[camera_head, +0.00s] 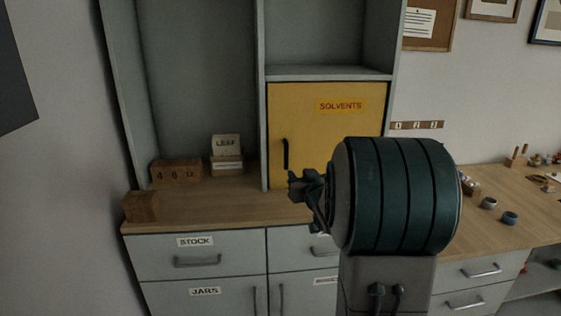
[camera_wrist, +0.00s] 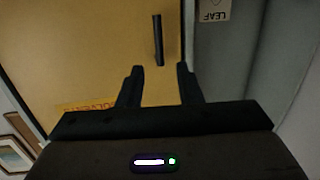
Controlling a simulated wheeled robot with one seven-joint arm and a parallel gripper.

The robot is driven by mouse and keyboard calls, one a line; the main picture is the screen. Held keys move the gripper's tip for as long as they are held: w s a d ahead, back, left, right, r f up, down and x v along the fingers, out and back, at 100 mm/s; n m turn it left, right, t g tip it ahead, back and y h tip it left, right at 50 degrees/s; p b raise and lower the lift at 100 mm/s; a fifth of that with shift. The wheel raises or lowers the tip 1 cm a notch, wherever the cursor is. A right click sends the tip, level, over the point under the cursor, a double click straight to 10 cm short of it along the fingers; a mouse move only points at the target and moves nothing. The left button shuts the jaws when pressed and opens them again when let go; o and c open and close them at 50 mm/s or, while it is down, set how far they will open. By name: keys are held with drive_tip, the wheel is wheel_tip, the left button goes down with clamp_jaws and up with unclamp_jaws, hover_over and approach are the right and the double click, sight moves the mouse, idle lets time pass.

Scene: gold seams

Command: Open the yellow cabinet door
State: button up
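The yellow cabinet door (camera_head: 313,122) is labelled SOLVENTS and looks shut in its grey frame. Its black vertical bar handle (camera_head: 286,153) is near the door's left edge. My gripper (camera_head: 292,187) is in front of the door's lower left, and my arm hides the door's lower right. In the wrist view, which is upside down, the yellow door (camera_wrist: 90,50) fills the left and middle. The handle (camera_wrist: 158,40) lies beyond the tips of my gripper (camera_wrist: 159,70), roughly midway between them. The fingers are apart, with nothing between them.
A wooden counter (camera_head: 225,208) runs below the door. A wooden number block (camera_head: 176,170), a LEAF card holder (camera_head: 227,155) and a wooden box (camera_head: 141,206) stand left of it. Grey drawers (camera_head: 198,243) are below. Small pots (camera_head: 489,203) sit on the right bench.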

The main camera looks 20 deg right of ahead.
sight(287, 155)
drive_tip(key=shift+t, duration=0.6)
drive_tip(key=w, duration=0.4)
drive_tip(key=w+d+p, duration=0.1)
drive_tip(key=w, duration=0.4)
drive_tip(key=w+d+p, duration=0.1)
drive_tip(key=w, duration=0.4)
drive_tip(key=shift+w, duration=0.2)
clamp_jaws()
